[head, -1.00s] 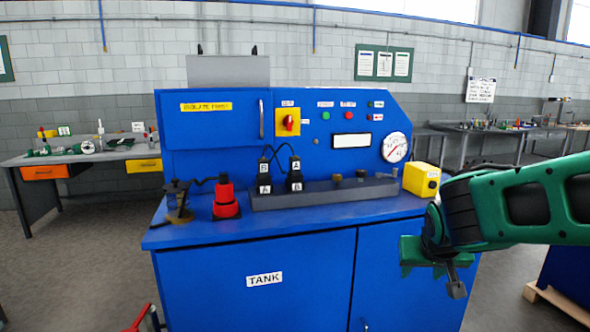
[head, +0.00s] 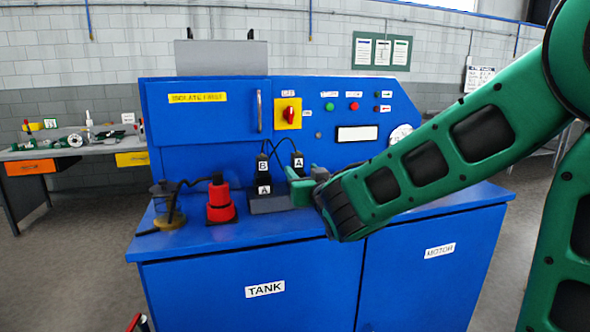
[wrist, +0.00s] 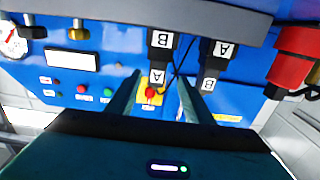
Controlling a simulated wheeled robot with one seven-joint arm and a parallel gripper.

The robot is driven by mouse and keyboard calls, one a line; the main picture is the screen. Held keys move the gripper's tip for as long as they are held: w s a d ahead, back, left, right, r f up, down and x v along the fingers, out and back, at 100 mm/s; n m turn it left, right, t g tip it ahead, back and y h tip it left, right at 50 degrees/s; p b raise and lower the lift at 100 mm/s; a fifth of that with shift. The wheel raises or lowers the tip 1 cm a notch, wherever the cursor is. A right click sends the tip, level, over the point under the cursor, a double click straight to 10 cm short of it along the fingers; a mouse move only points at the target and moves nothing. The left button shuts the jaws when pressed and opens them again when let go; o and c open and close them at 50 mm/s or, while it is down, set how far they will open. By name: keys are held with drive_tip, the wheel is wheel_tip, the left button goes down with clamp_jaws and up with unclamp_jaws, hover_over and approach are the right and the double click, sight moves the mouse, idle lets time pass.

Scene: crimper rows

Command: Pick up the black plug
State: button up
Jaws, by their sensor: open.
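Two black plugs with white letter tags stand upright on the grey block (wrist: 110,12), each with a black cable. The left one (head: 264,166) reads B over A. The right one (head: 297,160) shows A on top, its lower part hidden by my gripper (head: 300,182). In the wrist view, turned over, the B-over-A plug (wrist: 212,66) is at right and the other (wrist: 159,58) lies ahead, between the lines of my two fingers. My gripper (wrist: 158,82) is open and empty. I cannot tell whether the fingertips reach around the plug.
A red connector (head: 220,200) and a dark fitting with a cable (head: 168,206) stand left on the blue bench. Behind are a yellow switch with red knob (head: 288,113) and the blue panel. Two fittings (wrist: 78,32) sit farther along the block. The bench front is clear.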

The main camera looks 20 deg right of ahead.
sight(299, 166)
drive_tip(key=shift+w+d+f, duration=0.1)
drive_tip(key=shift+w+d, duration=0.05)
drive_tip(key=shift+w, duration=1.7)
drive_tip(key=shift+w+d, duration=0.15)
drive_tip(key=shift+w, duration=1.65)
drive_tip(key=c, duration=1.2)
